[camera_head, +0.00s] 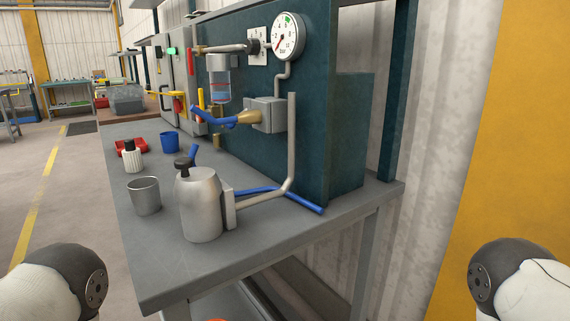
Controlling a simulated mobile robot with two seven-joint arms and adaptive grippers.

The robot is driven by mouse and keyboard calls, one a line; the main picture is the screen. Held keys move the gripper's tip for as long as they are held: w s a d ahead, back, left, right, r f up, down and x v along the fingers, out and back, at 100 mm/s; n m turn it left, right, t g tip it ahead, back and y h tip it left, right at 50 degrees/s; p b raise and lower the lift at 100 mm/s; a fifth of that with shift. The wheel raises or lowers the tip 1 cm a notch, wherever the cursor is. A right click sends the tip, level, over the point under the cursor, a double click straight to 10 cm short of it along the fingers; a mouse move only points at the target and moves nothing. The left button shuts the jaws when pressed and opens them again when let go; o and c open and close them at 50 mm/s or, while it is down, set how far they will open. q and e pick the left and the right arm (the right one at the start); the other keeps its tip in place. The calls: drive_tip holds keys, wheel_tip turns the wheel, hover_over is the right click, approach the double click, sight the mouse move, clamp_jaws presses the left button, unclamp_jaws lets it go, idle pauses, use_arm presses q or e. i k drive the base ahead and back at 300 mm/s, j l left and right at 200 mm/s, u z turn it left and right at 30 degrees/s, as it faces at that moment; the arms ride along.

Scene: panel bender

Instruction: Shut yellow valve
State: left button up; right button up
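A yellow lever handle (201,98) stands roughly upright on the dark teal panel, left of the clear filter bowl. A second yellow bar (166,93) lies roughly level farther back, near a red part (179,104) by the grey cabinet. Both are small here, and I cannot tell for certain which is the yellow valve's handle. The pipe body behind them is partly hidden. Only my arm links show at the lower left and lower right corners. Neither gripper is in view, and nothing of mine is near the yellow parts.
A grey workbench (165,255) carries a metal canister (201,205), a steel cup (144,195), a blue cup (169,142), a white bottle (132,158) and a red tray (124,146).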

sight(201, 91)
drive_tip(key=j+u, duration=0.35)
drive_tip(key=k+j+u, duration=0.1)
drive_tip(key=j+u, duration=0.6)
drive_tip(key=i+j+u, duration=0.15)
drive_tip(key=i+j, duration=0.15)
drive_tip(key=i, duration=0.15)
drive_tip(key=i+j+u, duration=0.1)
drive_tip(key=i+j, duration=0.2)
drive_tip(key=i, duration=0.15)
drive_tip(key=i+j+u, duration=0.15)
drive_tip(key=i, duration=0.35)
drive_tip(key=i+z, duration=0.25)
drive_tip(key=i, duration=0.2)
drive_tip(key=i+j+z, duration=0.25)
drive_tip(key=i, duration=0.2)
drive_tip(key=i+j+z, duration=0.1)
drive_tip(key=i+z, duration=0.2)
drive_tip(key=i+j+z, duration=0.25)
drive_tip(key=i, duration=0.3)
drive_tip(key=j+z, duration=0.15)
drive_tip(key=z, duration=0.25)
drive_tip(key=i+j+z, duration=0.1)
drive_tip(key=z, duration=0.3)
drive_tip(key=j+z, duration=0.25)
drive_tip(key=z, duration=0.15)
drive_tip(key=j+z, duration=0.2)
drive_tip(key=z, duration=0.25)
drive_tip(key=j+z, duration=0.15)
drive_tip(key=z, duration=0.25)
drive_tip(key=k, duration=0.05)
